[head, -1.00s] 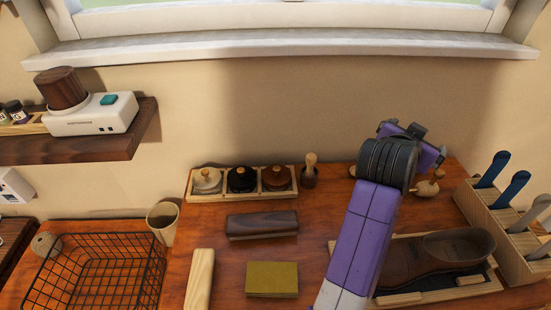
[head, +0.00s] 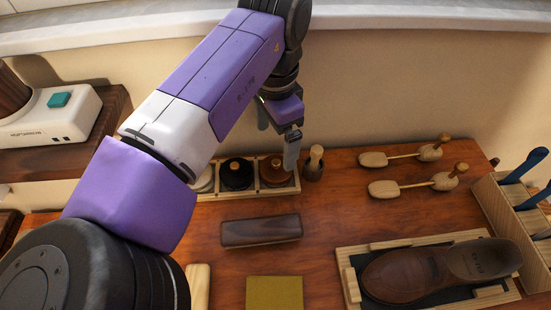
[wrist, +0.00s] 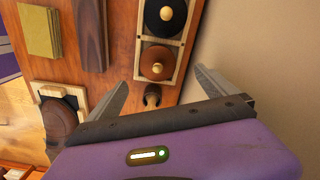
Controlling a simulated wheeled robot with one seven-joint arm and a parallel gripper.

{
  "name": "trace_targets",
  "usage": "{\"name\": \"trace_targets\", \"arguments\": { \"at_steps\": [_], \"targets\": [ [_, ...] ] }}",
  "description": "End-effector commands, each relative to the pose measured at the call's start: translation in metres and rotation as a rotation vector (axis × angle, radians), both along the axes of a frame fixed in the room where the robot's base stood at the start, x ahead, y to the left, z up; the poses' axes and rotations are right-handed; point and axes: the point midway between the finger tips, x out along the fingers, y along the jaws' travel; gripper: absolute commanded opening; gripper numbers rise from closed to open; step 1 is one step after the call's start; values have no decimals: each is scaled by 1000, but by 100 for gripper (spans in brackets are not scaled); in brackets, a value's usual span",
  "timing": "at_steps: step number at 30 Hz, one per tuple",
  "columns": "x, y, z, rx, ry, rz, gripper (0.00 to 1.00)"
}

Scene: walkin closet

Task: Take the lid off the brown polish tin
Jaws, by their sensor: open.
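The brown polish tin (head: 276,172) sits in the right end of a wooden rack (head: 284,190) at the back of the bench. Its brown lid with a pale knob is on, as the wrist view also shows (wrist: 160,63). My gripper (head: 279,147) is above the rack's right end, close to the brown tin in the head view. In the wrist view my gripper (wrist: 164,85) has its fingers wide apart and empty, with the brown tin seen beyond and between them. My arm covers part of the rack's left end.
A black-lidded tin (head: 237,174) stands left of the brown one, and a dauber brush (head: 314,163) stands just right of the rack. A dark brush (head: 261,230) lies in front. Shoe trees (head: 408,156) and a shoe (head: 440,270) are at right.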

Motion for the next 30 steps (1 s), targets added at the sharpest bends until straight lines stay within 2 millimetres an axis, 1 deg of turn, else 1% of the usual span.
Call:
{"name": "trace_targets", "arguments": {
  "at_steps": [10, 15, 18, 21, 27, 29, 30],
  "targets": [
    [-3, 0, -34, 2, 3, 1, 96],
    [-5, -1, -60, 1, 0, 2, 96],
    [-5, -1, -70, 2, -1, 1, 96],
    [-5, -1, -74, 1, -3, 1, 96],
    [-5, -1, -74, 0, -3, 1, 96],
    [-5, -1, -74, 0, -3, 1, 84],
    [-5, -1, -74, 0, -3, 1, 77]
  ]
}}
